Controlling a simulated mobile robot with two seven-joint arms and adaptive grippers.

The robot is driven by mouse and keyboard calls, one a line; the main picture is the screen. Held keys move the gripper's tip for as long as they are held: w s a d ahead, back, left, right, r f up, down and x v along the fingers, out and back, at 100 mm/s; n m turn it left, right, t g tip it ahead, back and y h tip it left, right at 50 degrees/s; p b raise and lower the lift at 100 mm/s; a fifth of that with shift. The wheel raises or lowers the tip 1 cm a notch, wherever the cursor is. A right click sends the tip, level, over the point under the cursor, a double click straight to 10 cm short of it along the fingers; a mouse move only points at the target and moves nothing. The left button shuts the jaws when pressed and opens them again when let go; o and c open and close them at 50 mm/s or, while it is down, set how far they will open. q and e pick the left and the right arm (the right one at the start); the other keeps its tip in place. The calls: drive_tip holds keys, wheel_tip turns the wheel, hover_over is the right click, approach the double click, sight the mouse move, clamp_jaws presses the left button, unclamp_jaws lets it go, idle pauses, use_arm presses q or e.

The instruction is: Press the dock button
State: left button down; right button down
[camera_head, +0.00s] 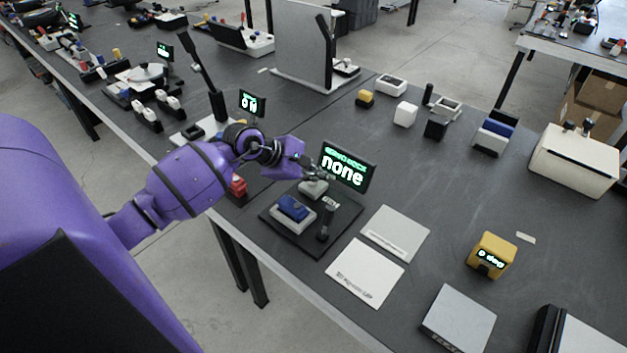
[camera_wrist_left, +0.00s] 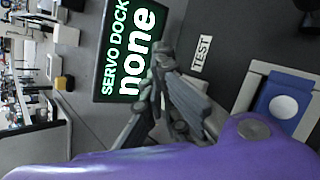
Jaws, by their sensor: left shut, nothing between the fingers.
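The servo dock's screen (camera_head: 347,166) reads "SERVO DOCK none" and stands at the back of a black base plate (camera_head: 345,222). On the plate are a blue block in a pale frame (camera_head: 292,208), a dark upright post (camera_head: 326,220) and a pale grey block (camera_head: 313,190). My left gripper (camera_head: 326,176) is shut and empty above the grey block, just in front of the screen; I cannot tell whether it touches. In the left wrist view, the gripper's fingers (camera_wrist_left: 160,85) partly overlap the screen (camera_wrist_left: 130,50). A "TEST" label (camera_wrist_left: 201,53) and the blue block with a white round spot (camera_wrist_left: 285,105) are at right.
A red part (camera_head: 238,186) and a small "on" display (camera_head: 252,103) stand left of the dock. Pale flat plates (camera_head: 364,273) and a yellow block reading "0 deg" (camera_head: 491,255) lie to its right. The dark tabletop (camera_head: 435,180) between is mostly clear.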

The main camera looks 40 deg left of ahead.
sight(318, 188)
use_arm(q)
drive_tip(key=shift+f, duration=0.2)
use_arm(e)
drive_tip(key=shift+w, duration=0.1)
use_arm(q)
drive_tip(key=shift+r, duration=0.5)
drive_tip(key=shift+r+p, duration=0.3)
drive_tip(key=shift+r, duration=0.15)
use_arm(e)
drive_tip(key=shift+r, duration=0.35)
